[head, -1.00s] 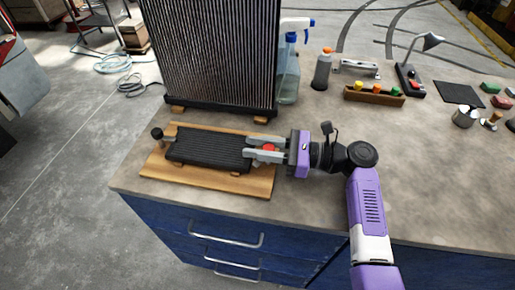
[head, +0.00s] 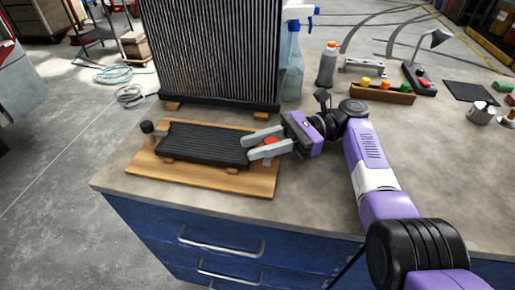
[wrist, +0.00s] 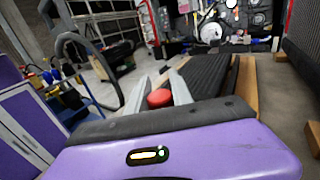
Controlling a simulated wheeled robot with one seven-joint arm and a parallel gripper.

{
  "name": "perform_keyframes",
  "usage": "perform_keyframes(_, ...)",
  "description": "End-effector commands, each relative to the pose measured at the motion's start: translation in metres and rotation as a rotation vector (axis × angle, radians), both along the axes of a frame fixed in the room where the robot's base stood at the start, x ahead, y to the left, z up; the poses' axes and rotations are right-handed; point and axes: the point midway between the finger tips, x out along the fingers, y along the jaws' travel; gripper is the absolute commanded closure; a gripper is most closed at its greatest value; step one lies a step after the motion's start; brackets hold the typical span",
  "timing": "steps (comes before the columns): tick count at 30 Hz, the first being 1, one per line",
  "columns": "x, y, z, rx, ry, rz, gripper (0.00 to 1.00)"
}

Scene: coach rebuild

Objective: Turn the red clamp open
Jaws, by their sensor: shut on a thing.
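The red clamp (head: 270,141) sits at the right end of a black ribbed block (head: 205,146), which lies on a wooden board (head: 235,183). My gripper (head: 257,144) reaches in from the right, its two grey fingers on either side of the red clamp. In the wrist view the round red top of the clamp (wrist: 160,98) shows between the fingers. The gripper is shut on the clamp. The fingers hide the clamp's lower part. A black knob (head: 148,128) stands at the board's left end.
A tall finned radiator (head: 210,50) stands on wooden blocks behind the board. A spray bottle (head: 291,65), a grey bottle with an orange cap (head: 328,65) and a wooden tray of coloured pieces (head: 380,93) are behind my arm. The worktop's front edge is close.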

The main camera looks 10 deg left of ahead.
Motion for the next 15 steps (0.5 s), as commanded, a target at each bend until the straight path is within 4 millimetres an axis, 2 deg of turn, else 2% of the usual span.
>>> perform_keyframes(12,-0.0013,0.0002,-0.0021,-0.004,0.002,0.009,1.00)
perform_keyframes(13,-0.0014,0.0002,-0.0021,-0.004,0.002,0.009,0.71)
perform_keyframes(15,-0.0013,0.0002,-0.0021,-0.004,0.002,0.009,0.58)
